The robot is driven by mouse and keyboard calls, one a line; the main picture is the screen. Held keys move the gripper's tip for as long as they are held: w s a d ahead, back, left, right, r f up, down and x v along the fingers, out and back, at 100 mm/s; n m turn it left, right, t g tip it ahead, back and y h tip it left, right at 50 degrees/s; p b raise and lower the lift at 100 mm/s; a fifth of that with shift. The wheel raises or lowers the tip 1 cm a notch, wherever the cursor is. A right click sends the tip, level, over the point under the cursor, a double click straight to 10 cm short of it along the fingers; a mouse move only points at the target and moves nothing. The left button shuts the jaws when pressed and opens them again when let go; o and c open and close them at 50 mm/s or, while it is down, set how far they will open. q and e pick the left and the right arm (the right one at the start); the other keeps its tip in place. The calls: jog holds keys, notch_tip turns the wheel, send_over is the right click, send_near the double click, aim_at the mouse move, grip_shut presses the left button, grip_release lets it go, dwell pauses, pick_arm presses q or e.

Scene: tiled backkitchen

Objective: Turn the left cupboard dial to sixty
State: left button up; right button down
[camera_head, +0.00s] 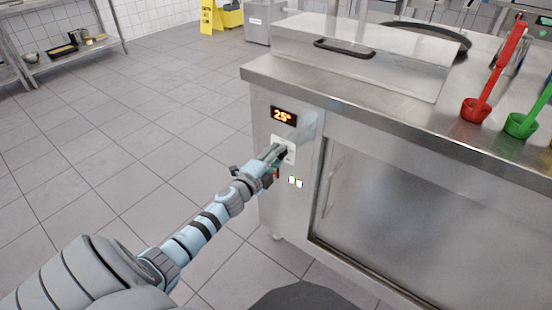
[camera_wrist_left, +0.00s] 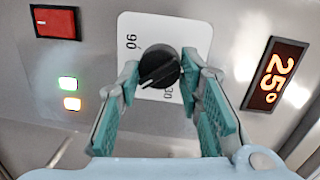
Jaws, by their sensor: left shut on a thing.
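The left cupboard dial is a black round knob (camera_wrist_left: 160,67) on a white plate (camera_wrist_left: 135,25) marked 90 and 30 in the left wrist view. The white plate also shows on the cupboard's side panel in the head view (camera_head: 290,154), where the gripper mostly hides the knob. The orange display reads 25° in the head view (camera_head: 284,116) and in the left wrist view (camera_wrist_left: 275,73). My left gripper (camera_head: 281,155) reaches the dial, its teal fingers (camera_wrist_left: 160,88) on either side of the knob and shut on it. My right gripper is not in view.
A red switch (camera_wrist_left: 55,22) and two small lit buttons (camera_wrist_left: 70,94) sit near the dial. A steel counter (camera_head: 360,95) with a lidded tray stands above; red (camera_head: 476,110) and green (camera_head: 521,125) scoops rest on it. Open tiled floor lies to the left.

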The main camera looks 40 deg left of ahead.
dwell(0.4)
pick_arm(q)
jog(key=o, duration=1.2)
jog(key=shift+c, duration=0.2)
jog(key=s+d, duration=0.1)
jog(key=s, duration=1.1)
jog(key=shift+d+r, duration=0.15)
jog(key=shift+r, duration=0.3)
